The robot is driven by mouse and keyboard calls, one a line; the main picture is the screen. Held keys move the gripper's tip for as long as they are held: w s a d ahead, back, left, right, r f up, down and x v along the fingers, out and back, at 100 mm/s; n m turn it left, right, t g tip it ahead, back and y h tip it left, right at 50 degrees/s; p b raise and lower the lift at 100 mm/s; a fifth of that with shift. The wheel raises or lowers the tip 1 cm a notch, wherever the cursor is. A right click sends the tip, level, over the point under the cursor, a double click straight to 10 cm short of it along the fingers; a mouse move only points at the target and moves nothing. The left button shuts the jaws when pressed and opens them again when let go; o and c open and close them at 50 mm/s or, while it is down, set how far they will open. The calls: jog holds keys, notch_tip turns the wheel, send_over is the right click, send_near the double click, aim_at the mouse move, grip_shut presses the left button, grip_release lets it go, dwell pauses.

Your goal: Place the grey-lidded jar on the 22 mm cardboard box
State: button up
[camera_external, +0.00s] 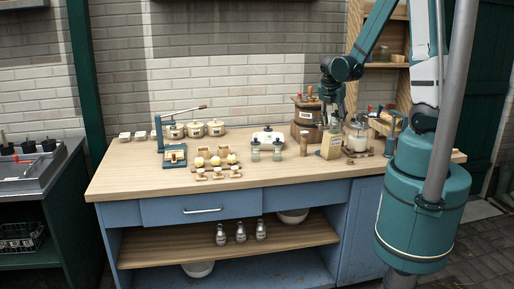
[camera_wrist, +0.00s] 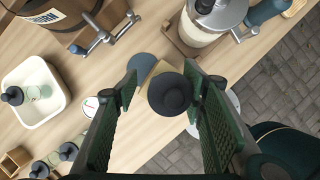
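My gripper (camera_external: 333,104) points down over the right part of the bench. In the wrist view its fingers (camera_wrist: 162,85) stand apart with a round dark grey lid (camera_wrist: 170,93) between them. The lid looks nearer the right finger, with a gap on the left. Its body is mostly hidden; a pale cream side shows beyond it. In the external view a cream labelled container (camera_external: 331,146) stands below the gripper. Two clear jars with dark lids (camera_external: 255,151) (camera_external: 278,151) stand to its left. I cannot tell which piece is the 22 mm cardboard box.
A white dish (camera_external: 268,139) stands behind the clear jars; the wrist view shows a dark-lidded item in it. A wooden churn (camera_external: 306,122) and a large glass jar (camera_external: 357,140) crowd the gripper. The front left bench is clear.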

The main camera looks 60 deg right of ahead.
jog(key=shift+r, duration=0.2)
jog(key=shift+r+p, duration=0.4)
jog(key=shift+p, duration=0.25)
jog(key=v, duration=1.1)
jog(key=shift+r, duration=0.35)
jog(key=shift+a, duration=0.15)
dwell(0.4)
jog(key=s+a+r+m+t+y, duration=0.1)
jog(key=a+r+m+t, duration=0.1)
jog(key=a+r+m, duration=0.2)
jog(key=s+a+r+m+t+y, duration=0.1)
jog(key=a+r+m, duration=0.3)
jog(key=a+m, duration=0.4)
jog(key=s+a+r+m+t+y, duration=0.1)
jog(key=a+r+m+t, duration=0.3)
jog(key=a, duration=0.9)
jog(key=shift+a+m+y, duration=0.35)
jog(key=shift+m+y, duration=0.45)
jog(key=shift+m, duration=0.2)
dwell(0.3)
